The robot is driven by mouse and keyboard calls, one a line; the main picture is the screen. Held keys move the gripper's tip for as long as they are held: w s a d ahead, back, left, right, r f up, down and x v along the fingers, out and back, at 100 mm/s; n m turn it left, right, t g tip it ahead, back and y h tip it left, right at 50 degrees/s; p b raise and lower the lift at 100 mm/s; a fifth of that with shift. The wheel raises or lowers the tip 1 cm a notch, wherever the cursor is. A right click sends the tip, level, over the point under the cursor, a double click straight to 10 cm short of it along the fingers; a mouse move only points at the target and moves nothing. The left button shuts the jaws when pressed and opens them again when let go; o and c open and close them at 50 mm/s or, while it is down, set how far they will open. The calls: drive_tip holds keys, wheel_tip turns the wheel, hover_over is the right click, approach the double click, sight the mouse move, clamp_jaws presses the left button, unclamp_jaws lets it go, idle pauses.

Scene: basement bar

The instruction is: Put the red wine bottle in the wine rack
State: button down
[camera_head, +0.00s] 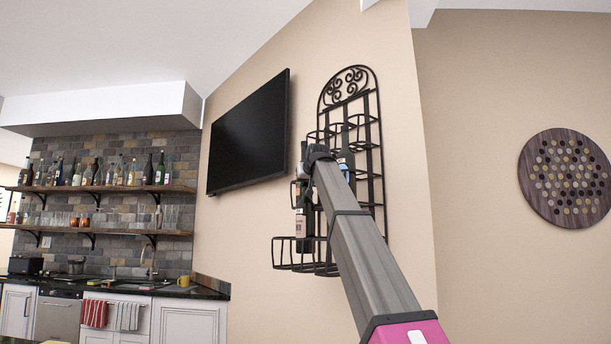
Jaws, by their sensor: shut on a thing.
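The black wrought-iron wine rack (364,90) hangs on the beige wall, with an arched scroll top and several ring holders. A dark bottle with a pale label, seemingly the red wine bottle (301,226), stands upright at the rack's left side, above or within the lower left basket; I cannot tell which. My gripper (302,190) is small and dark at the far end of my arm and is shut on this bottle. My arm's wrist hides part of the rack and gripper. Another bottle (346,158), with a pale bluish label, is in the rack, just right of my wrist.
A black wall television (249,137) is close left of the rack. Shelves (100,188) with several bottles and glasses are at the far left, above a counter (215,287) with a sink and yellow mug. A round wooden wall piece (535,190) hangs at right.

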drive_tip(key=shift+f, duration=2.45)
drive_tip(key=shift+w+d+f, duration=0.15)
drive_tip(key=shift+w+f, duration=0.05)
drive_tip(key=shift+f, duration=0.2)
drive_tip(key=c, duration=0.9)
unclamp_jaws()
drive_tip(key=shift+o, duration=0.2)
drive_tip(key=v, duration=1.2)
